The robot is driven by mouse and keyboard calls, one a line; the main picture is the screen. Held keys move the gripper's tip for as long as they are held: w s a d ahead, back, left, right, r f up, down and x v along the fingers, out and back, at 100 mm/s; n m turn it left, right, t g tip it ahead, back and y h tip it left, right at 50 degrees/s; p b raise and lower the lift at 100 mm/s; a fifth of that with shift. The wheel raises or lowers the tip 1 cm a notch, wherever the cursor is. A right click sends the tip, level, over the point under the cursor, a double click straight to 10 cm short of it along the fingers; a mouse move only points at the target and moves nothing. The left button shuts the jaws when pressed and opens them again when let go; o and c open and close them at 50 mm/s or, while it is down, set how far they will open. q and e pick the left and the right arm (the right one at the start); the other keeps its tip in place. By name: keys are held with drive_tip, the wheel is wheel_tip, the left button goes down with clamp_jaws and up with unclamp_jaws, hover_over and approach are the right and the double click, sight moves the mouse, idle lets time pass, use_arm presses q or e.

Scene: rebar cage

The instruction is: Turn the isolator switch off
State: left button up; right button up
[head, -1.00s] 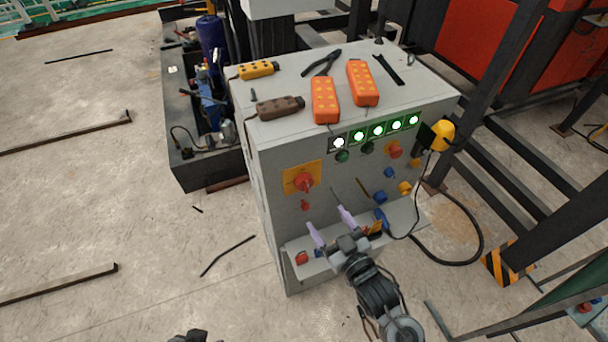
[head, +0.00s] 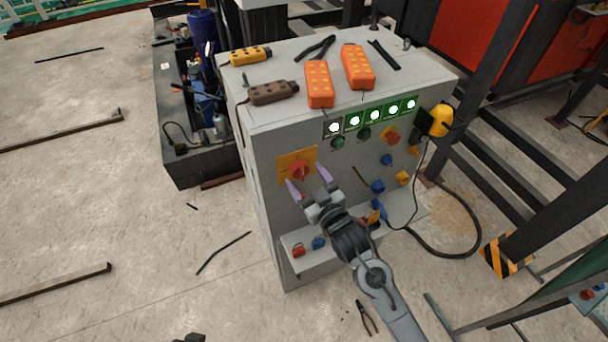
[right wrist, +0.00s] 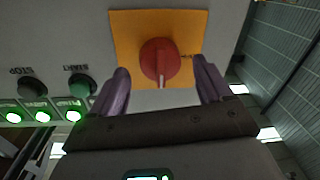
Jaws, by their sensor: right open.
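The isolator switch is a red rotary knob (head: 299,170) on a yellow plate (head: 284,163), on the front of the grey control cabinet (head: 262,215). In the right wrist view the knob (right wrist: 160,61) shows its grip bar roughly upright in the picture, with the yellow plate (right wrist: 126,28) around it. My right gripper (head: 304,175) is open and in front of the knob. In the right wrist view its purple fingers (right wrist: 160,64) stand either side of the knob, apart from it. A dark part at the head view's bottom edge may be my left gripper; its jaws cannot be made out.
Lit indicator lamps (head: 374,116), green and dark buttons and a red button (head: 390,137) sit right of the switch. A shelf (head: 292,266) juts out below. A yellow lamp (head: 440,120) and cable hang at right.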

drive_tip(key=shift+x, duration=0.85)
drive_tip(key=c, duration=1)
drive_tip(key=shift+c, duration=0.2)
